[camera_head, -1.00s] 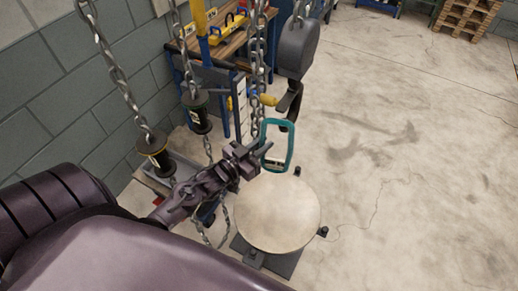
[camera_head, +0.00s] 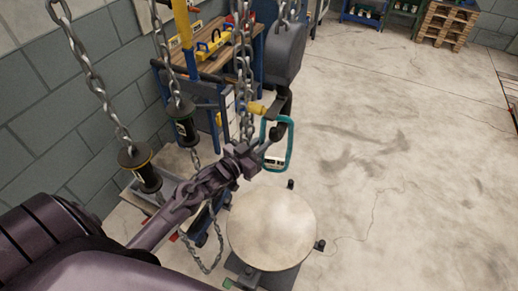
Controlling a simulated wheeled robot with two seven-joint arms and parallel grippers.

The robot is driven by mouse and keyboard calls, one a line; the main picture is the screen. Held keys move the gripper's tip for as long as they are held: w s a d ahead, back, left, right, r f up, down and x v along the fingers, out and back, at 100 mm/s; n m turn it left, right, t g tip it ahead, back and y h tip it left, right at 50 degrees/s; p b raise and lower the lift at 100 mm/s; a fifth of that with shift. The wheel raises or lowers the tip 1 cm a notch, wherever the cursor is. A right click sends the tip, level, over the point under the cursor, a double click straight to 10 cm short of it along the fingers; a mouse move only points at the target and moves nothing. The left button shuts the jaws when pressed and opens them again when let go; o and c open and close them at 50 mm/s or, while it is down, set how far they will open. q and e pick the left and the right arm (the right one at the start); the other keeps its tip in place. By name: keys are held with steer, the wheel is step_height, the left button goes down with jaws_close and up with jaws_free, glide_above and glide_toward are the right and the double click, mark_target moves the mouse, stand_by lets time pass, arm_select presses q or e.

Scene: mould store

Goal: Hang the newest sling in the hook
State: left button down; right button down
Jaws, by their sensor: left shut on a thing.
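The teal sling (camera_head: 290,150) is an upright rounded loop with a pale tag near its lower end. My left gripper (camera_head: 258,154) is shut on the loop's lower left side. The dark hook (camera_head: 285,110) hangs below a dark grey hoist block (camera_head: 285,52). The lower curve of the hook overlaps the upper part of the loop in the picture. I cannot tell whether the loop is around the hook or only beside it. My right gripper is not in view.
Chains hang close on the left, with two dark cylindrical pendants (camera_head: 140,168) and (camera_head: 183,122). A round pale-topped stand (camera_head: 271,228) is below the sling. A workbench (camera_head: 207,62) is behind. Pallets (camera_head: 446,24) stand far right. The floor at right is clear.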

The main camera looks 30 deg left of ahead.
arm_select(q)
steer(key=shift+w+f, duration=0.1)
steer(key=shift+w, duration=0.25)
steer(key=shift+w+f+b, duration=0.2)
steer(key=shift+f+b, duration=0.5)
steer(key=shift+f, duration=0.05)
steer(key=shift+w+f+b, duration=0.25)
steer(key=shift+f+b, duration=0.4)
steer(key=shift+f, duration=0.1)
steer(key=shift+w+f+b, duration=0.2)
steer(key=shift+f+b, duration=0.5)
steer(key=shift+f, duration=0.05)
steer(key=c, duration=1.3)
jaws_free()
steer(key=shift+f, duration=0.1)
